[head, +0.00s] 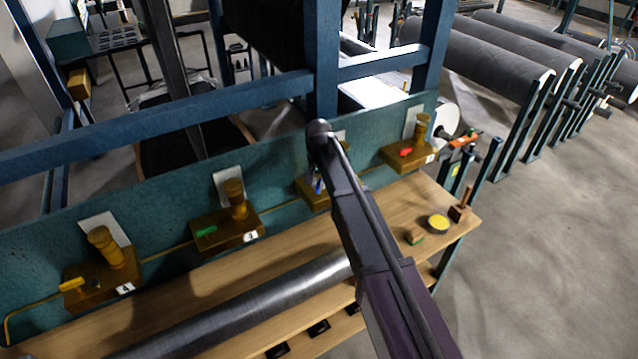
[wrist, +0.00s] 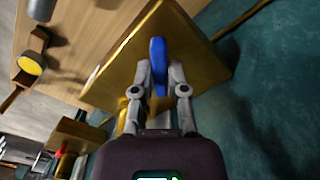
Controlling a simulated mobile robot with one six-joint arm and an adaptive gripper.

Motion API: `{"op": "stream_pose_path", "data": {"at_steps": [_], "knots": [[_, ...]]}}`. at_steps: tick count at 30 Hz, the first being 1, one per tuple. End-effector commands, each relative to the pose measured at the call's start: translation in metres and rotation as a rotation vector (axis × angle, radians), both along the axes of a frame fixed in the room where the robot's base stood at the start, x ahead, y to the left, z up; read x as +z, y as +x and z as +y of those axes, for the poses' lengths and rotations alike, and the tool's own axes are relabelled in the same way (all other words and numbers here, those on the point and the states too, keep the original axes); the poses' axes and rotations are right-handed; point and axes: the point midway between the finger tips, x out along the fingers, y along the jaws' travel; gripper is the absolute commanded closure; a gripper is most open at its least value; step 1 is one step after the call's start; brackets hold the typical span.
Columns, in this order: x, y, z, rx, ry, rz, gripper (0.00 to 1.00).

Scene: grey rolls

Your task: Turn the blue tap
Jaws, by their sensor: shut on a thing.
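The blue tap (wrist: 158,62) is a blue handle on a brass block (wrist: 195,55), filling the middle of the wrist view. My gripper (wrist: 158,85) is shut on the blue tap, with one finger on each side of it. In the head view my arm covers most of that block, and only a small part of the blue tap (head: 318,187) shows beside it. The brass block (head: 312,196) is mounted on the teal panel. The tap's lower end is hidden between my fingers.
Brass blocks with a yellow tap (head: 72,284), a green tap (head: 206,231) and a red tap (head: 406,152) line the teal panel (head: 285,155). A grey roll (head: 250,305) lies on the wooden bench (head: 385,225). A yellow-topped round tin (head: 438,223) and a brush stand at right.

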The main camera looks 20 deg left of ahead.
Motion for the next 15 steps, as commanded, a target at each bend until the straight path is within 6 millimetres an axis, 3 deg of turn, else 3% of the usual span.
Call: {"op": "stream_pose_path", "data": {"at_steps": [15], "knots": [[-0.0004, -0.0008, 0.0003, 0.184, -0.003, 0.004, 1.00]]}}
